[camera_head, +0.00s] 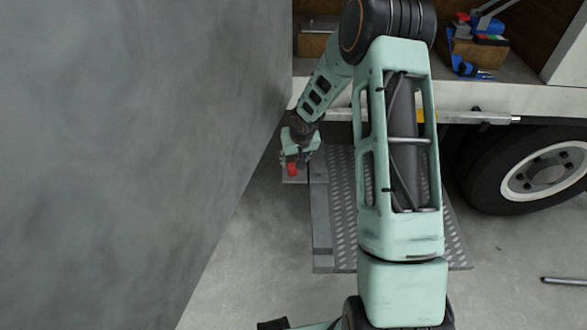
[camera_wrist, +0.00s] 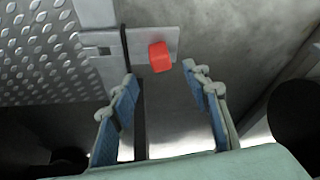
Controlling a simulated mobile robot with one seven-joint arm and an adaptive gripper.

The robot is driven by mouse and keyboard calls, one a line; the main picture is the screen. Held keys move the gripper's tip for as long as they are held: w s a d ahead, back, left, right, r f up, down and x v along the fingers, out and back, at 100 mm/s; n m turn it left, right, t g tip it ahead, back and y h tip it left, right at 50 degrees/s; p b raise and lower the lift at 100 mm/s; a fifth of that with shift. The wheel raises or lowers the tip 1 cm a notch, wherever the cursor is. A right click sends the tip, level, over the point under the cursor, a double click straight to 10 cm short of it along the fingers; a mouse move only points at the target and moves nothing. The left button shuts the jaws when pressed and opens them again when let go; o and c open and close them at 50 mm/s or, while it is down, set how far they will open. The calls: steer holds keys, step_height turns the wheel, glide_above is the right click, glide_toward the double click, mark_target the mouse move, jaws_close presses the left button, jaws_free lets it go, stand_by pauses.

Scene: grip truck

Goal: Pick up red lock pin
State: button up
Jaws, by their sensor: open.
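The red lock pin (camera_wrist: 160,57) shows as a small red block on a flat metal bracket (camera_wrist: 112,46) in the wrist view. It also shows in the head view (camera_head: 292,169), small and partly covered by my gripper. My gripper (camera_wrist: 157,75) is open, with its two blue-padded fingers on either side of the pin's line in the wrist view. In the head view my gripper (camera_head: 297,160) is down close to the pin. I cannot tell whether the fingertips reach around it. Nothing is between the fingers that I can see as held.
A metal tread plate (camera_head: 345,215) lies beside the bracket. A large grey wall (camera_head: 140,140) stands close on the left. The truck's wheel (camera_head: 545,175) is at the right. The truck bed (camera_head: 505,97) above holds boxes and tools. A metal bar (camera_head: 565,281) lies on the floor.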

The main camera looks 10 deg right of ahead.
mark_target(292, 166)
steer(key=b+x, duration=0.1)
steer(key=x, duration=0.7)
steer(key=shift+f+b, duration=0.35)
steer(key=shift+c, duration=0.4)
jaws_close()
steer(key=shift+r, duration=0.1)
step_height(292, 166, up, 7)
steer(key=shift+w+r+p, duration=0.1)
steer(key=shift+r+p, duration=0.05)
steer(key=shift+p, duration=0.95)
steer(key=s+d+b, duration=0.1)
steer(key=s+b, duration=0.1)
steer(key=s, duration=1.6)
steer(key=shift+d+r+p, duration=0.15)
steer(key=shift+r+p, duration=2.3)
steer(key=shift+r, duration=0.1)
